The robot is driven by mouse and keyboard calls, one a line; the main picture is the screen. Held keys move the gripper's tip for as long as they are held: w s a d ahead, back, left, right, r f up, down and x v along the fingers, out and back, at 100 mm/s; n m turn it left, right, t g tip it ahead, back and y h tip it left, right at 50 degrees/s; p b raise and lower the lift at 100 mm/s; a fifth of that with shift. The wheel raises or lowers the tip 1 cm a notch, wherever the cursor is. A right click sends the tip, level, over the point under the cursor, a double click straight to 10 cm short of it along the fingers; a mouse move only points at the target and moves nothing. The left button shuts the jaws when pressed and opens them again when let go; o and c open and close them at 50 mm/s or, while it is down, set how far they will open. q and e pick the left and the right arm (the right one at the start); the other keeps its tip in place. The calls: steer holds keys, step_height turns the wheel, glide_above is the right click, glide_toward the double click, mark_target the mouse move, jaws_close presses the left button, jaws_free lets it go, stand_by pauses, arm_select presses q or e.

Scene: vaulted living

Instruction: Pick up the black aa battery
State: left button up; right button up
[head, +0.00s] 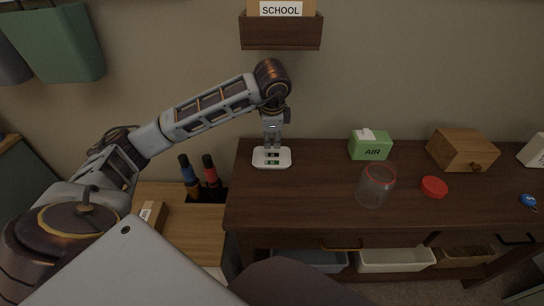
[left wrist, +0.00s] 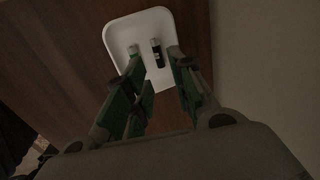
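A small white tray (head: 257,160) lies on the dark wooden table near its left end. It also shows in the left wrist view (left wrist: 118,30). Two batteries lie in it. The black battery (left wrist: 157,50) is on the right in the left wrist view. A pale and green battery (left wrist: 133,50) lies to its left. My left gripper (head: 272,143) is directly above the tray, pointing down. In the left wrist view its fingers (left wrist: 155,62) are apart, with the black battery showing in the gap between them. Nothing is held. My right gripper is not in view.
On the table (head: 310,195) stand a green AIR box (head: 371,148), a clear jar (head: 374,187), a red lid (head: 434,187), a wooden box (head: 459,151) and a blue item (head: 528,200). A wall holder (head: 281,32) hangs above my left wrist. Bottles (head: 211,178) stand left of the table.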

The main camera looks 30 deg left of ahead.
mark_target(272, 154)
arm_select(q)
steer(key=shift+x, duration=0.95)
steer(key=shift+f, duration=0.2)
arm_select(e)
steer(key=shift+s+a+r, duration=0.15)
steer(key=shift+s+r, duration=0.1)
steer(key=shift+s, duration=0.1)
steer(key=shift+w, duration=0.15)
arm_select(q)
steer(key=shift+a+f, duration=0.1)
steer(key=shift+f, duration=0.55)
steer(key=b+x, duration=0.1)
steer(key=x, duration=0.1)
steer(key=shift+w+f, duration=0.15)
steer(key=shift+f, duration=0.25)
steer(key=shift+w+a+f, duration=0.15)
steer(key=shift+f, duration=0.35)
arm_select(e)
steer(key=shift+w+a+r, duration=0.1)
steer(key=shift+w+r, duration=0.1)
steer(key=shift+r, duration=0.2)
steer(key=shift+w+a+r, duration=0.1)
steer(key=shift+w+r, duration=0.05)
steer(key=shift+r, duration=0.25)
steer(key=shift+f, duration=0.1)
